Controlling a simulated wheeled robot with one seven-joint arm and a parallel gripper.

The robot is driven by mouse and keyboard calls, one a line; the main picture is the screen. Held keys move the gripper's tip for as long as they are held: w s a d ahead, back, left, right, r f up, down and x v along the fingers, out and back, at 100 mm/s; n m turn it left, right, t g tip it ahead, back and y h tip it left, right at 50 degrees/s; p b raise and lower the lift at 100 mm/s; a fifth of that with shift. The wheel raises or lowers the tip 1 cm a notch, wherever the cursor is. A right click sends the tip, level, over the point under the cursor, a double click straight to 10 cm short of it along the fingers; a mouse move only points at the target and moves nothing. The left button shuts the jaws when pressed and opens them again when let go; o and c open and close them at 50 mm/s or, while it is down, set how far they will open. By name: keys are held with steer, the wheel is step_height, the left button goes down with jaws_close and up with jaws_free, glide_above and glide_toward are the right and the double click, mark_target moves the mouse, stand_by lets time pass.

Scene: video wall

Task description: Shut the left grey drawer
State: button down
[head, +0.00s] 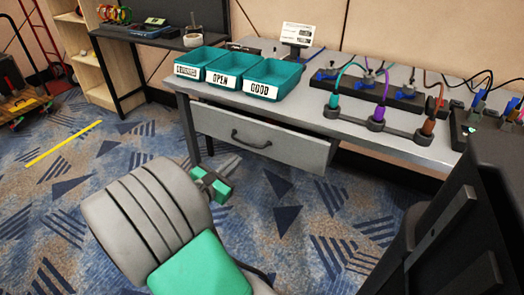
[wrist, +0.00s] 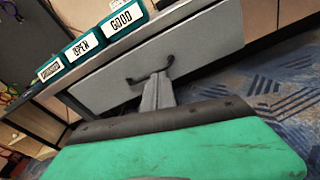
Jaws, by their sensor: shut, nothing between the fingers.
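The left grey drawer (head: 262,141) under the grey table stands partly pulled out, its right side wall showing. It has a dark bow handle (head: 250,140) on its front. In the wrist view the drawer front (wrist: 205,52) is tilted across the picture, with the handle (wrist: 150,72) just beyond my fingers. My gripper (head: 232,160) is shut and empty, in front of and a little below the left part of the drawer front. In the wrist view my gripper (wrist: 158,80) points at the drawer near the handle; I cannot tell whether it touches.
Teal bins (head: 273,80), one marked GOOD, stand on the grey table (head: 330,122) above the drawer. A cable rack (head: 377,122) stands to their right. A dark monitor-like object (head: 455,215) blocks the right foreground. Carpeted floor is free at left.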

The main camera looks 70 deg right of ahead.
steer(key=s+r+n+h, duration=0.1)
steer(key=n+h, duration=0.1)
steer(key=n, duration=0.1)
steer(key=p, duration=0.2)
glide_toward(267, 128)
steer(key=d, duration=0.6)
steer(key=shift+s+d+r, duration=0.1)
steer(key=shift+s+d, duration=0.3)
